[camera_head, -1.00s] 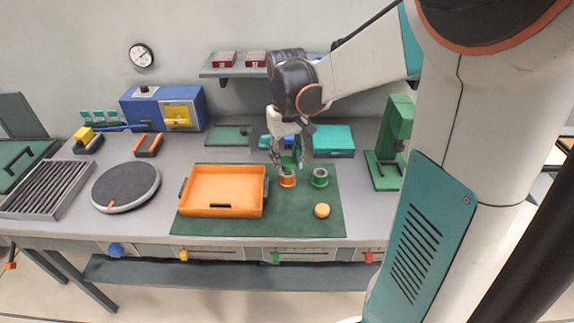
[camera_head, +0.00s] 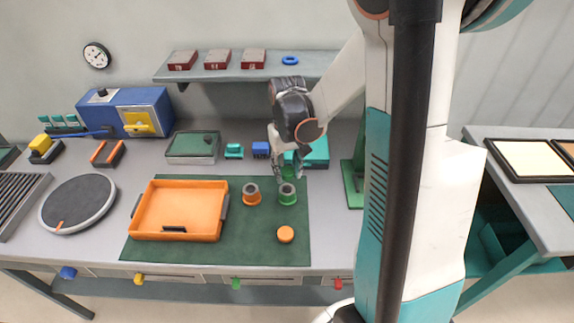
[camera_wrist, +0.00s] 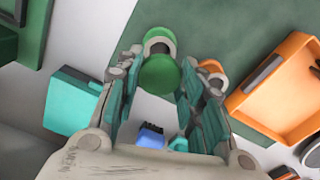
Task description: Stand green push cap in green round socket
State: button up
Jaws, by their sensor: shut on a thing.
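The green push cap (camera_wrist: 160,77) is between the fingertips of my gripper (camera_head: 289,171), which is shut on it. In the wrist view it shows as a round green face between the teal finger pads. The green round socket (camera_head: 288,195), a grey cup with a green base ring, stands on the green mat just below the cap in the head view. In the wrist view the socket (camera_wrist: 157,41) is just beyond the cap, which overlaps part of it. I cannot tell whether cap and socket touch.
An orange socket (camera_head: 251,194) stands close to the left of the green one. An orange cap (camera_head: 286,234) lies in front. An orange tray (camera_head: 180,232) fills the mat's left side. A green press (camera_head: 353,183) stands to the right; small teal and blue blocks are behind.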

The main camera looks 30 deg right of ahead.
jog(key=b, duration=0.3)
send_over(287, 191)
jog(key=shift+s+f, duration=0.1)
jog(key=shift+f, duration=2.35)
jog(key=shift+f+b, duration=0.7)
jog(key=shift+b, duration=0.4)
jog(key=o, duration=0.8)
jog(key=shift+r, duration=0.1)
